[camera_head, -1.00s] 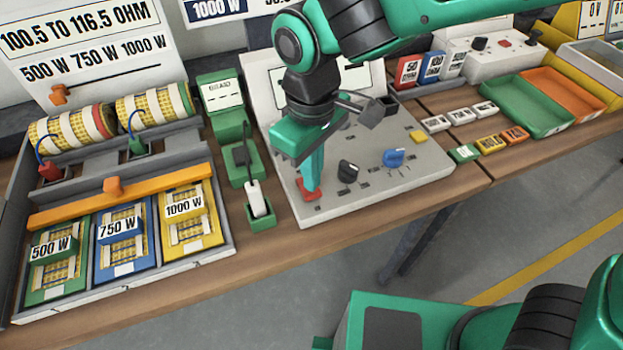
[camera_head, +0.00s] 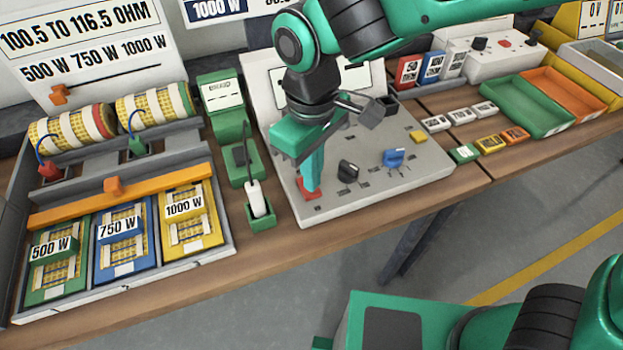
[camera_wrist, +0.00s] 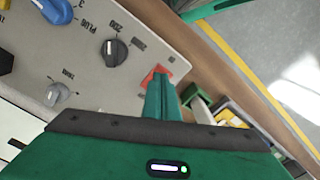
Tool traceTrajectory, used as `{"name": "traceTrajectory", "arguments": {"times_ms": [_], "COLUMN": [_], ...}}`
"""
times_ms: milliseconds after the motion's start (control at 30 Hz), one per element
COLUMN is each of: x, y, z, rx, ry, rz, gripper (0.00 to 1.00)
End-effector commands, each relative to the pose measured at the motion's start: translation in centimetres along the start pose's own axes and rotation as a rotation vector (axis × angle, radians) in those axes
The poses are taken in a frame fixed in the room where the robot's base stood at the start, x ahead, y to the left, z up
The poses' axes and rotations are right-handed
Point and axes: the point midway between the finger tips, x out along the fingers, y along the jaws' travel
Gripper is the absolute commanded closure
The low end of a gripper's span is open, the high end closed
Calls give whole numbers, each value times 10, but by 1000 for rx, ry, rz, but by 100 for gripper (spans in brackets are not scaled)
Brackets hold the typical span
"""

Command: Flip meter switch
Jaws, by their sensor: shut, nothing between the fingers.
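The meter (camera_head: 385,200) is a light grey panel with an upright display behind it, largely hidden by my arm. At its front left corner is a red switch (camera_head: 309,195), which also shows in the wrist view (camera_wrist: 157,72). My gripper (camera_head: 311,189) is shut and empty, pointing down with its fingertips at the red switch; they appear to touch it. Whether the switch is pressed or tilted I cannot tell. A black knob (camera_head: 348,171) and a blue knob (camera_head: 394,157) sit to the right of it on the panel.
A green holder with a white-handled probe (camera_head: 257,200) stands just left of the meter. Further left is a tray with 500, 750 and 1000 W compartments (camera_head: 230,250). Small labelled blocks and green (camera_head: 545,128) and orange trays lie right. The table's front edge is close.

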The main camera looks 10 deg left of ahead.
Motion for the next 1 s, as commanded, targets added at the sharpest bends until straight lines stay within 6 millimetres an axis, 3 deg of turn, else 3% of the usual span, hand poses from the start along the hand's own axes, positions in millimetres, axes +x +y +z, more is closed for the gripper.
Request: {"name": "traceTrajectory", "arguments": {"times_ms": [1000], "x": [7], "y": [0], "z": [0], "rx": [1], "ry": [-1], "rz": [0], "gripper": [100]}}
